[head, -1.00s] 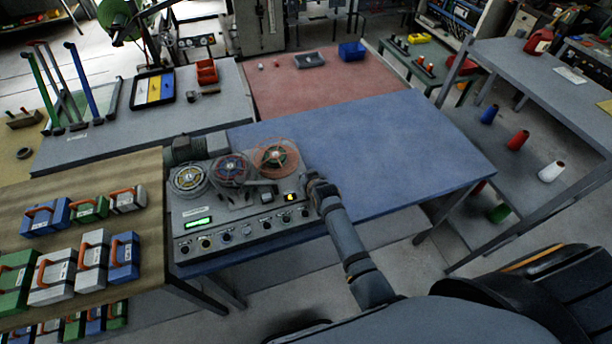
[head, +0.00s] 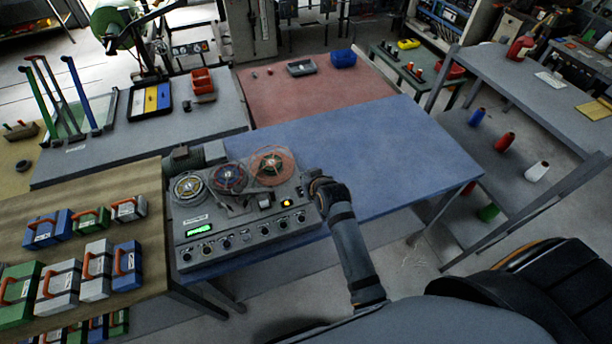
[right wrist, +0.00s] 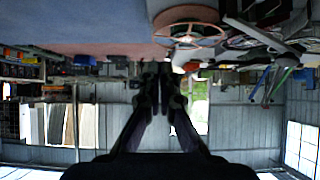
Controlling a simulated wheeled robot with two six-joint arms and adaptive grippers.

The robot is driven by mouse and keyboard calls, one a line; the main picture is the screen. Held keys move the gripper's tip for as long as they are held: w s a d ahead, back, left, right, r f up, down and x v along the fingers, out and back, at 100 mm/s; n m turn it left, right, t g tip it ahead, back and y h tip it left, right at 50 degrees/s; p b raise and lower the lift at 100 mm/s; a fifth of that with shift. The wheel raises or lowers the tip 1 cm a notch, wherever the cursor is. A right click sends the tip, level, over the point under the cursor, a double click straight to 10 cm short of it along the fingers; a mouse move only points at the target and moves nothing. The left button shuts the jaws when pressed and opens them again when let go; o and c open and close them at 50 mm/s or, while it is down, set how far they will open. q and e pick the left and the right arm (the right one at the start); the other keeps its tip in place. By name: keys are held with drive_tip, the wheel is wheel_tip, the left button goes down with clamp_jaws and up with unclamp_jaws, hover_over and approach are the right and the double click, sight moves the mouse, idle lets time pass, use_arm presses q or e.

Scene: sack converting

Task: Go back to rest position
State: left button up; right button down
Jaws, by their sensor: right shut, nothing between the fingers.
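My right gripper (head: 318,186) is at the right edge of the reel machine (head: 240,244), above the blue table. In the right wrist view the right gripper (right wrist: 160,70) has its fingers together with nothing between them. That view is upside down and shows a red reel (right wrist: 190,28) beyond the fingertips. The machine has several reels on top, a green display and a row of knobs. I cannot tell in the head view whether the gripper touches the machine. My left gripper is not in view.
The blue table (head: 400,150) is clear to the right of the machine. A wooden table (head: 150,192) with several coloured cases stands at the left. A grey shelf (head: 460,150) with thread cones is at the right. A red mat (head: 310,90) lies behind.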

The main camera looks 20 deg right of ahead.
idle(0.3)
drive_tip(key=s+d+r+g+h, duration=0.1)
drive_tip(key=s+d+g, duration=0.3)
drive_tip(key=s, duration=0.8)
drive_tip(key=s+d+g, duration=0.3)
drive_tip(key=s, duration=0.8)
wheel_tip(320, 180, down, 31)
drive_tip(key=s+d+g+b, duration=0.1)
drive_tip(key=s+d+b, duration=0.15)
drive_tip(key=b, duration=0.45)
use_arm(q)
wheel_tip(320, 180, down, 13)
drive_tip(key=b, duration=0.6)
use_arm(e)
drive_tip(key=s+f, duration=0.9)
drive_tip(key=f, duration=0.3)
drive_tip(key=s+d+f+g, duration=0.1)
drive_tip(key=s+f, duration=0.8)
drive_tip(key=f, duration=0.3)
drive_tip(key=shift+s+d+f, duration=0.15)
drive_tip(key=shift+s+f, duration=0.05)
drive_tip(key=shift+f, duration=0.05)
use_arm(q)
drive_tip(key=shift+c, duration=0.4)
